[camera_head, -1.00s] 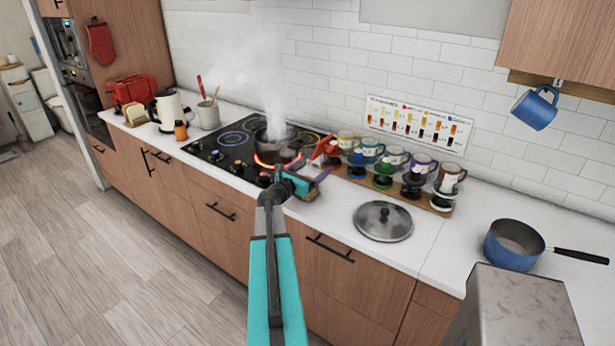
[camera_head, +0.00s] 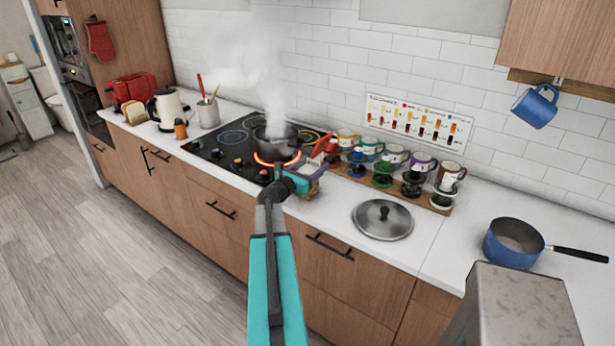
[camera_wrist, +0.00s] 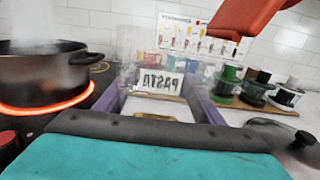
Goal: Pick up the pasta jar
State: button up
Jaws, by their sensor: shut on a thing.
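The pasta jar is clear, with a white PASTA label; in the wrist view the jar (camera_wrist: 158,82) sits between the purple fingers of my gripper (camera_wrist: 160,98). My gripper is shut on it. In the head view my gripper (camera_head: 316,170) is at the counter's front, just right of the stove, and the jar is hard to make out there. A red piece (camera_wrist: 245,15) tilts above and right of the jar in the wrist view; I cannot tell whether it is joined to the jar. Whether the jar touches the counter is unclear.
A steaming pot (camera_head: 275,135) stands left of my gripper on a glowing burner. Coloured mugs and drippers on a wooden board (camera_head: 440,209) are close on the right. A pot lid (camera_head: 383,219) and blue saucepan (camera_head: 513,245) lie further right, with bare counter between them.

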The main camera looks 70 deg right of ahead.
jog(key=shift+r, duration=0.15)
jog(key=w+a+r+b, duration=0.1)
jog(key=a+r+b, duration=0.1)
jog(key=a, duration=0.6)
jog(key=w+a+r+b, duration=0.1)
jog(key=a+r+b, duration=0.1)
jog(key=a+b, duration=0.2)
jog(key=v, duration=0.4)
jog(key=shift+s+r, duration=0.15)
jog(key=shift+r, duration=0.25)
dwell(0.6)
